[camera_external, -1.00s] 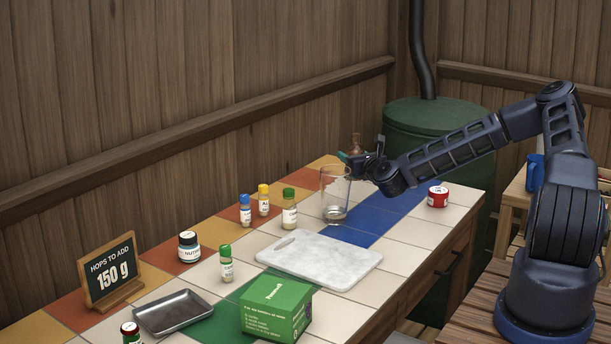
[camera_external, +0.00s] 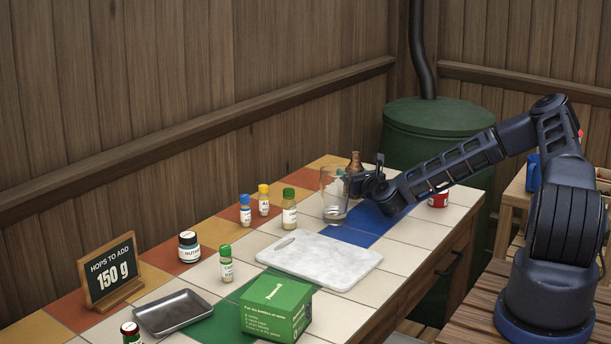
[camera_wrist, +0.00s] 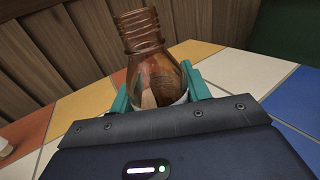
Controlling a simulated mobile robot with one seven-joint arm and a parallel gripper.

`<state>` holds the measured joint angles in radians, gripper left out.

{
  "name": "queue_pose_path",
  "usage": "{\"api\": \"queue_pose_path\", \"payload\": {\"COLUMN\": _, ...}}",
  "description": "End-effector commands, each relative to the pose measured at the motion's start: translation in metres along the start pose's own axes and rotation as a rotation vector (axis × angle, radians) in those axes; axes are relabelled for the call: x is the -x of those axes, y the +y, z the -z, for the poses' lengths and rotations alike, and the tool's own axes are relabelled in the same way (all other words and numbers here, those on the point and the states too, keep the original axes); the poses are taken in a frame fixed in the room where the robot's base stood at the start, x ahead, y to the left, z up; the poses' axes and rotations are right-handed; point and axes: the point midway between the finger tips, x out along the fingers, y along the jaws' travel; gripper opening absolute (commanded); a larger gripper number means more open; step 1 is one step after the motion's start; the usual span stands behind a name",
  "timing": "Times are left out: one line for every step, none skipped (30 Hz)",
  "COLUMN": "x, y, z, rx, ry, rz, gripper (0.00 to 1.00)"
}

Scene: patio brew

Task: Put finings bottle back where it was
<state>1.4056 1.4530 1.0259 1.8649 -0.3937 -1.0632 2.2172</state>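The amber bottle, which I take as the finings bottle (camera_external: 355,163), is at the far end of the tiled counter (camera_external: 408,228), behind and beside a clear glass (camera_external: 334,203). My gripper (camera_external: 360,182) is around its lower body, low over the counter. In the wrist view the bottle (camera_wrist: 150,66) stands between my two teal fingers, its threaded neck uncapped and a pale band low on its body. The fingers appear closed against its sides. Its base is hidden, so I cannot tell whether it touches the tiles.
A red-and-white tin (camera_external: 438,198) stands right of my gripper. A white board (camera_external: 318,262), small bottles with green (camera_external: 289,210), yellow (camera_external: 264,200) and blue (camera_external: 245,212) caps, a green box (camera_external: 276,308) and a metal tray (camera_external: 174,313) lie nearer.

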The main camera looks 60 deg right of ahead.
Motion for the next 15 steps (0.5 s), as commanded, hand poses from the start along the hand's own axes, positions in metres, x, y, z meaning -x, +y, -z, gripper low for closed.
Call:
{"api": "queue_pose_path", "payload": {"x": 0.0, "y": -0.0002, "z": -0.0001, "rx": 0.0, "ry": 0.0, "rz": 0.0, "gripper": 0.55}}
{"api": "queue_pose_path", "payload": {"x": 0.0, "y": -0.0002, "z": -0.0001, "rx": 0.0, "ry": 0.0, "rz": 0.0, "gripper": 0.61}}
{"api": "queue_pose_path", "payload": {"x": 0.0, "y": -0.0002, "z": -0.0001, "rx": 0.0, "ry": 0.0, "rz": 0.0, "gripper": 0.69}}
{"api": "queue_pose_path", "payload": {"x": 0.0, "y": -0.0001, "z": -0.0001, "rx": 0.0, "ry": 0.0, "rz": 0.0, "gripper": 0.69}}
{"api": "queue_pose_path", "payload": {"x": 0.0, "y": -0.0002, "z": -0.0001, "rx": 0.0, "ry": 0.0, "rz": 0.0, "gripper": 0.69}}
{"api": "queue_pose_path", "payload": {"x": 0.0, "y": -0.0001, "z": -0.0001, "rx": 0.0, "ry": 0.0, "rz": 0.0, "gripper": 0.69}}
{"api": "queue_pose_path", "payload": {"x": 0.0, "y": -0.0001, "z": -0.0001, "rx": 0.0, "ry": 0.0, "rz": 0.0, "gripper": 0.69}}
{"api": "queue_pose_path", "payload": {"x": 0.0, "y": -0.0001, "z": -0.0001, "rx": 0.0, "ry": 0.0, "rz": 0.0, "gripper": 0.69}}
{"api": "queue_pose_path", "payload": {"x": 0.0, "y": -0.0001, "z": -0.0001, "rx": 0.0, "ry": 0.0, "rz": 0.0, "gripper": 0.69}}
{"api": "queue_pose_path", "payload": {"x": 0.0, "y": -0.0001, "z": -0.0001, "rx": 0.0, "ry": 0.0, "rz": 0.0, "gripper": 0.69}}
{"api": "queue_pose_path", "payload": {"x": 0.0, "y": -0.0001, "z": -0.0003, "rx": 0.0, "ry": 0.0, "rz": 0.0, "gripper": 0.69}}
{"api": "queue_pose_path", "payload": {"x": 0.0, "y": -0.0001, "z": -0.0008, "rx": 0.0, "ry": 0.0, "rz": 0.0, "gripper": 0.69}}
{"api": "queue_pose_path", "payload": {"x": 0.0, "y": 0.0, "z": -0.0015, "rx": 0.0, "ry": 0.0, "rz": 0.0, "gripper": 0.69}}
{"api": "queue_pose_path", "payload": {"x": 0.0, "y": 0.0, "z": -0.0026, "rx": 0.0, "ry": 0.0, "rz": 0.0, "gripper": 0.69}}
{"api": "queue_pose_path", "payload": {"x": 0.0017, "y": -0.0001, "z": -0.0032, "rx": 0.0, "ry": 0.0, "rz": 0.0, "gripper": 0.69}}
